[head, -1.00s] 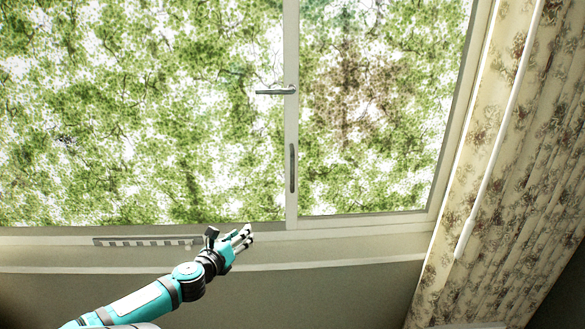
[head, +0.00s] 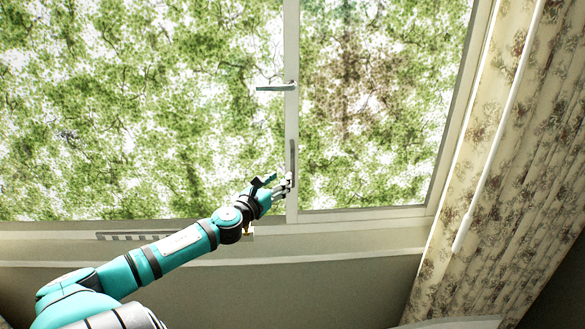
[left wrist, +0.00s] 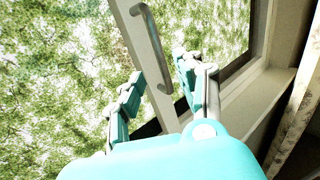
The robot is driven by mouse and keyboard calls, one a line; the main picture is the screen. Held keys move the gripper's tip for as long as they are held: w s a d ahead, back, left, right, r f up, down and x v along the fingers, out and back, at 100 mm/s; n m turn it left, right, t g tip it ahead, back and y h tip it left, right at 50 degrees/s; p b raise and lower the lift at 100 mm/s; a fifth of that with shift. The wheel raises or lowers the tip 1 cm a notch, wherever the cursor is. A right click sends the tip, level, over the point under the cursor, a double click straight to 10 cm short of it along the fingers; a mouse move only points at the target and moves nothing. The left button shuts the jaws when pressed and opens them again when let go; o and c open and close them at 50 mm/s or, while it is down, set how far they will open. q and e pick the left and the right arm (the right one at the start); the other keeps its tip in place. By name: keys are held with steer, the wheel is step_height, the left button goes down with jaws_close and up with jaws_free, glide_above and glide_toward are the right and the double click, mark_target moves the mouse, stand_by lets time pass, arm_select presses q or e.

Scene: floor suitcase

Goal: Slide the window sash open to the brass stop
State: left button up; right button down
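The window sash's upright frame bar (head: 291,120) stands between two panes in the head view. A vertical grey pull handle (head: 292,158) is fixed low on this bar; it also shows in the left wrist view (left wrist: 151,45). My left gripper (head: 283,184) is at the handle's lower end in the head view. In the left wrist view the gripper (left wrist: 157,70) has its fingers apart, with the handle's lower part between them. I cannot tell whether they touch it. A small brass-coloured piece (head: 247,231) shows on the sill, partly hidden by my arm. My right gripper is out of view.
A lever latch (head: 277,87) sticks out left from the bar above the handle. A slotted vent (head: 125,236) lies along the sill, partly behind my arm. A floral curtain (head: 500,190) with a white rod (head: 490,170) hangs at the right.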

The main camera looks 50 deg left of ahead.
mark_target(292, 170)
arm_select(q)
steer(key=shift+p+x, duration=0.75)
steer(key=shift+x, duration=3.35)
steer(key=shift+f, duration=0.1)
steer(key=shift+c, duration=0.4)
jaws_close()
steer(key=shift+w+f, duration=0.1)
steer(key=shift+f, duration=0.05)
